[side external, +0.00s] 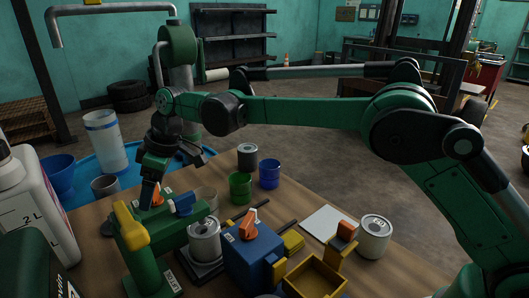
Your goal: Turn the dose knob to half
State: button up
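Two orange pointer knobs show, and I cannot tell which is the dose knob. One orange knob (248,223) sits on top of a blue box (254,255) on the wooden table. The other orange knob (158,198) is on or just behind a green stand with a yellow handle (131,222), and its base is partly hidden. My gripper (148,192) points down just left of this second knob. I cannot tell whether it touches the knob. The fingers are small and dark, so their opening is unclear.
A metal can (204,240) stands between the stand and the blue box. Green (240,187) and blue (269,174) cups and a grey can (247,155) stand behind. A large white bottle (35,205) is at left. A yellow tray (315,279) and another can (375,238) are at right.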

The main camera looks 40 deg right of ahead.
jog(key=c, duration=1)
jog(key=shift+s+a+m, duration=0.15)
jog(key=shift+a+m, duration=0.05)
jog(key=shift+m, duration=0.7)
jog(key=o, duration=1.1)
jog(key=shift+t, duration=0.3)
jog(key=shift+d, duration=0.1)
jog(key=shift+v, duration=2.8)
jog(key=shift+r, duration=0.15)
